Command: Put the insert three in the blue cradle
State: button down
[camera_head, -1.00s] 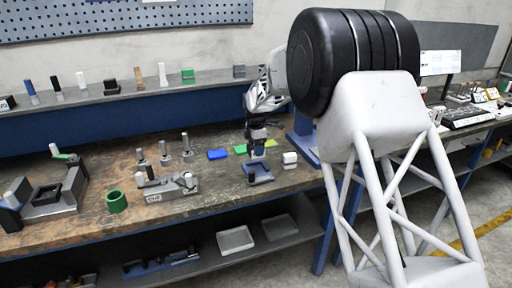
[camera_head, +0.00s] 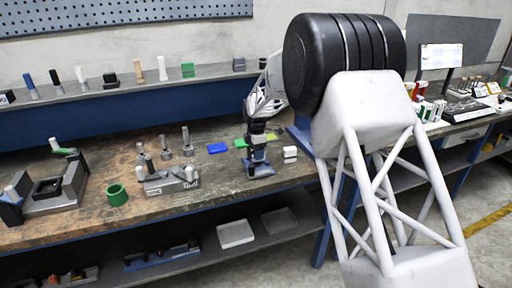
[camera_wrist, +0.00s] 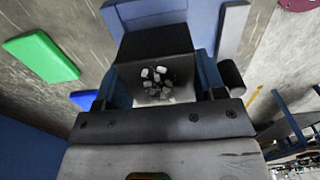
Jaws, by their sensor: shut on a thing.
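My gripper (camera_head: 257,141) points down over the blue cradle (camera_head: 263,171) on the bench. It is shut on a dark block, the insert, which shows large in the wrist view (camera_wrist: 155,45) with pale chips on its near face. The wrist view also shows blue cradle surfaces (camera_wrist: 200,20) around the block's far side. In the head view the insert's lower end is at or just above the cradle; the contact is too small to tell. I cannot read a number on the insert.
A green block (camera_wrist: 40,57) and a blue block (camera_head: 217,148) lie left of the cradle. A pale block (camera_head: 289,154) stands close on its right. Several metal posts, a grey fixture (camera_head: 168,180) and a green ring (camera_head: 117,194) are farther left.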

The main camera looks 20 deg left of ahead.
jog(key=shift+f, duration=1.15)
jog(key=shift+f, duration=0.1)
jog(key=shift+c, duration=1)
grip_release()
jog(key=shift+f, duration=0.15)
notch_tip(320, 180, up, 12)
jog(key=shift+r, duration=0.15)
